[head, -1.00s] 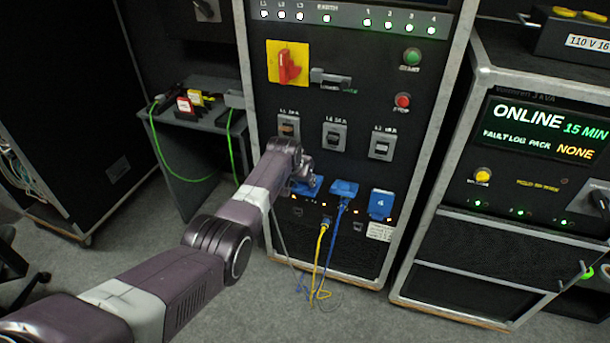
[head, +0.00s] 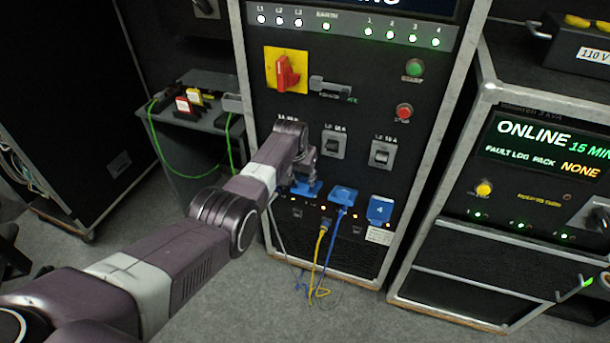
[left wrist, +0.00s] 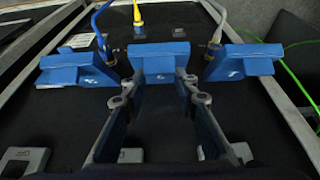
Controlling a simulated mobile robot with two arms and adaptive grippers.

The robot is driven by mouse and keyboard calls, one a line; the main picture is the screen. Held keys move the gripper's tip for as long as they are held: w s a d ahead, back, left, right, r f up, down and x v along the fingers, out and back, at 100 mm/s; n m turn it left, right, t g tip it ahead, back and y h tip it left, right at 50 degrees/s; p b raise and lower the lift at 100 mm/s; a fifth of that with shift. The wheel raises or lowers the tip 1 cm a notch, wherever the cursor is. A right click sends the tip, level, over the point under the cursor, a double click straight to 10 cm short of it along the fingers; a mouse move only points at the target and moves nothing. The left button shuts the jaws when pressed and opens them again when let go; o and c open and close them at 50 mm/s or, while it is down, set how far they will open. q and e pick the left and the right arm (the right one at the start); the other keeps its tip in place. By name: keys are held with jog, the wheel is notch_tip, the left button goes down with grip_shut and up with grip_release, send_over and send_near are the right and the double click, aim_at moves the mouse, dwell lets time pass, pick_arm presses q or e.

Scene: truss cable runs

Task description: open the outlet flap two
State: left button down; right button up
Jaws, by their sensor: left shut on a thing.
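Outlet flap two (left wrist: 158,62) is the middle blue flap in the left wrist view, which shows the panel upside down. My left gripper (left wrist: 157,84) has one finger on each side of this flap and is shut on it. The flap stands out from the panel, much like its neighbours. In the head view flap two (head: 306,188) shows just below my left gripper (head: 306,168), partly covered by it. My right gripper is not in view.
Flap three (head: 343,194) stands raised over a blue cable. Flap four (head: 380,209) lies flat. Flap one (left wrist: 245,62), with a grey cable, is hidden by my arm in the head view. A yellow cable (head: 321,250) hangs below. Breakers (head: 333,144) sit above the flaps.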

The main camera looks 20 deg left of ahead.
pick_arm(q)
jog(key=shift+w+r, duration=0.3)
jog(key=c, duration=1.6)
grip_release()
jog(key=shift+o, duration=0.5)
jog(key=shift+s+f, duration=0.2)
jog(key=shift+f, duration=0.05)
jog(key=v, duration=1.2)
